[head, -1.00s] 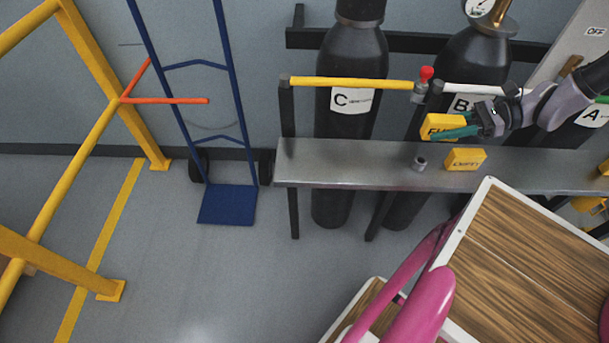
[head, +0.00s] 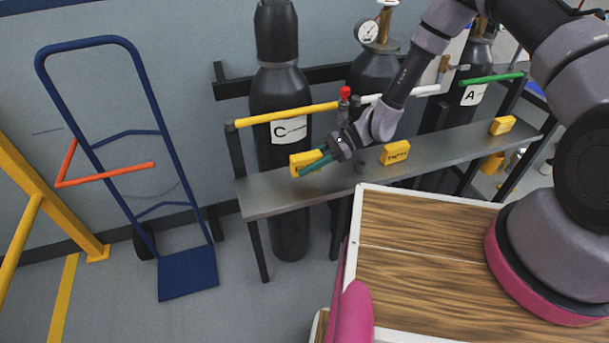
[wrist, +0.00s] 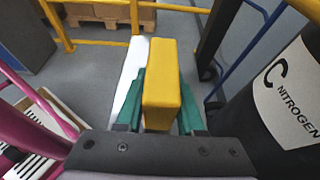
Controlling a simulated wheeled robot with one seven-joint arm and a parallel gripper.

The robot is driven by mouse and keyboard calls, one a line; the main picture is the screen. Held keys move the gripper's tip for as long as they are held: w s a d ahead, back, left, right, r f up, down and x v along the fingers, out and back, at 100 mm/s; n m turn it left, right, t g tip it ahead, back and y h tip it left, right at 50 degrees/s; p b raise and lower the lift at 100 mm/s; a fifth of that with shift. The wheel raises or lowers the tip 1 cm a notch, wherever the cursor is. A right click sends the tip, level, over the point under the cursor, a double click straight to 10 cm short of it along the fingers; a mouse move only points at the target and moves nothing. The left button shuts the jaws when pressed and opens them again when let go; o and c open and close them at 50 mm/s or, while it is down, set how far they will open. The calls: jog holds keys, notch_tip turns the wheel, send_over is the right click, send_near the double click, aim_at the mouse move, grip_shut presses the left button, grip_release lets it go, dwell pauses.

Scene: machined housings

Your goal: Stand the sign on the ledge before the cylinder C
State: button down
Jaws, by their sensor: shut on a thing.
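My gripper (head: 318,163) is shut on a yellow sign (head: 301,160), held between its green fingers. In the wrist view the sign (wrist: 161,85) stands up between the fingers. The sign is in front of the dark cylinder C (head: 289,165), over the left part of the grey metal ledge (head: 262,195). I cannot tell whether it touches the ledge. Cylinder C, labelled nitrogen, is at the right in the wrist view (wrist: 290,125).
A second yellow sign (head: 396,153) and a third (head: 502,125) stand on the ledge to the right. A yellow bar (head: 285,115) crosses cylinder C. A blue hand truck (head: 187,275) stands to the left.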

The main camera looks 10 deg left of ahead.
aim_at(307, 181)
jog(key=shift+d+f, duration=0.1)
jog(key=shift+f, duration=1.8)
jog(key=shift+f, duration=0.1)
jog(key=c, duration=0.5)
grip_release()
jog(key=v, duration=1.2)
jog(key=shift+w, duration=0.1)
jog(key=shift+r, duration=0.25)
